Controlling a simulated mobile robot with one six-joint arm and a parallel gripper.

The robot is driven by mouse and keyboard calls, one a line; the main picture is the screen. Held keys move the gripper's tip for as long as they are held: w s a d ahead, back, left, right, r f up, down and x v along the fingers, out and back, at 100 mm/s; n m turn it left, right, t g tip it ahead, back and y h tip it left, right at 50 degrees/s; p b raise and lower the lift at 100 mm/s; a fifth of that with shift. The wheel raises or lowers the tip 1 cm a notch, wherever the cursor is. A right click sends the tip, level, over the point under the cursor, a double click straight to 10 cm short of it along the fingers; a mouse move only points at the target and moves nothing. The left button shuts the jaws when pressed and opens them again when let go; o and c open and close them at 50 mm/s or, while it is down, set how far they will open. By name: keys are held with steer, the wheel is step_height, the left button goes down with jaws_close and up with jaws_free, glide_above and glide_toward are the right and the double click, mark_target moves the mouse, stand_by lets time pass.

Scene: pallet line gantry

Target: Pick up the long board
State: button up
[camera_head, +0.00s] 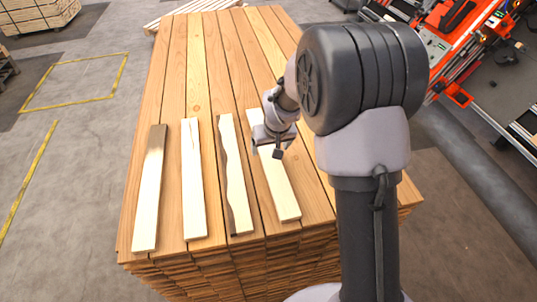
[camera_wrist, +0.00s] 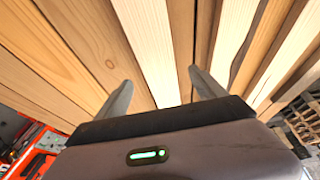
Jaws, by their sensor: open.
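Several pale boards lie side by side on a stack of brown planks. In the head view they are a board with a dark end (camera_head: 150,200) at the left, a plain board (camera_head: 193,190), a board with a dark wavy edge (camera_head: 238,190), and a rightmost board (camera_head: 283,190). They look similar in length, so I cannot tell which is the long board. My gripper (camera_head: 275,150) is over the rightmost board and hides part of it. In the wrist view my gripper (camera_wrist: 158,86) is open, with a pale board (camera_wrist: 150,45) between its fingers. Contact cannot be told.
The plank stack (camera_head: 178,75) fills the middle. An orange machine (camera_head: 470,45) stands at the upper right. More stacked wood (camera_head: 40,14) is at the upper left. The grey floor at the left, with a yellow marked rectangle (camera_head: 75,80), is clear.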

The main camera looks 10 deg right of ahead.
mark_target(268, 152)
steer(key=x, duration=0.5)
steer(key=shift+d, duration=0.1)
steer(key=shift+s+r, duration=0.15)
steer(key=shift+c, duration=0.7)
jaws_close()
steer(key=shift+r, duration=0.15)
steer(key=shift+r, duration=0.3)
steer(key=r, duration=0.2)
steer(key=shift+s+a+r, duration=0.3)
steer(key=shift+s+r, duration=0.05)
steer(key=s+a+b, duration=0.1)
steer(key=s+a, duration=0.1)
steer(key=s, duration=0.2)
steer(key=s+a+r+b, duration=0.1)
steer(key=s+a, duration=0.2)
steer(key=s, duration=0.1)
steer(key=s+a+b, duration=0.1)
steer(key=s+a, duration=0.1)
steer(key=s, duration=0.3)
steer(key=shift+a+r, duration=0.15)
steer(key=shift+s, duration=0.15)
